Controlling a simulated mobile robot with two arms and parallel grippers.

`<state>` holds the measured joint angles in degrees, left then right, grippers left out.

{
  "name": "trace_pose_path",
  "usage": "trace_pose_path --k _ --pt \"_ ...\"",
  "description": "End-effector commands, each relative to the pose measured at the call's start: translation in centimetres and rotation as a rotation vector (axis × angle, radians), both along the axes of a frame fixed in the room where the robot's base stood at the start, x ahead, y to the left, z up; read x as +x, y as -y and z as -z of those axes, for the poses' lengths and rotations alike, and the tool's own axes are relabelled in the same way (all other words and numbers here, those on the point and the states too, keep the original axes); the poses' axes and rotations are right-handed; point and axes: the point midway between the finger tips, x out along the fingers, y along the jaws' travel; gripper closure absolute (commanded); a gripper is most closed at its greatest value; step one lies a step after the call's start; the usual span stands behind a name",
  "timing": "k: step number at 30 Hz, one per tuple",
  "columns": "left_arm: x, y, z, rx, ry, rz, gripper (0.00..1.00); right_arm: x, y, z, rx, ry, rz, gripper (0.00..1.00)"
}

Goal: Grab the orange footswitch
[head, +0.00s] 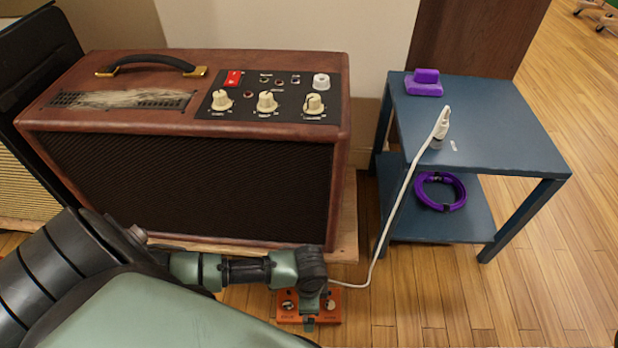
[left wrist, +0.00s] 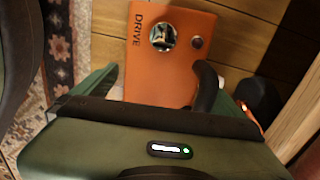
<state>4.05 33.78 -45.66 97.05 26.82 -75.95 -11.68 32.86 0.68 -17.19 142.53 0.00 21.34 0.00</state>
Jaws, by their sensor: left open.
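The orange footswitch (head: 285,317) lies on the wood floor in front of the amp, with round metal switches on top. It also shows in the left wrist view (left wrist: 180,80), with the word DRIVE along one edge and its near end hidden behind my gripper. My left gripper (head: 310,312) points down over the footswitch and hides its middle in the head view. In the left wrist view my left gripper (left wrist: 160,90) is open, with the footswitch between or just beyond its fingers; I cannot tell whether they touch it. My right gripper is not in view.
A brown amp (head: 180,185) stands behind my left arm. A white cable (head: 388,222) runs from near the footswitch up to a plug on the blue table (head: 490,125). The table holds a purple item (head: 424,84); a purple ring (head: 440,191) lies on its shelf. Floor at right is clear.

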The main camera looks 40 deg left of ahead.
Motion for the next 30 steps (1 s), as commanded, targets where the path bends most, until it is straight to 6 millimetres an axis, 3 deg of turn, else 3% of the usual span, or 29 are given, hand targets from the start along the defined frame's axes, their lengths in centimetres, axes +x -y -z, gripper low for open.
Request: trace_pose_path --k 9,18,30 --pt "-0.01 0.00 0.21 0.000 0.000 0.000 0.03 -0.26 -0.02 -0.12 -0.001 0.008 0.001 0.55" --pt "-0.09 0.04 0.24 -0.001 -0.002 0.000 0.86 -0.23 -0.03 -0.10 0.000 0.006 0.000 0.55" --pt "-0.01 0.07 -0.42 -0.002 0.000 0.001 0.88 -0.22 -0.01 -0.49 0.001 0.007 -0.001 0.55"
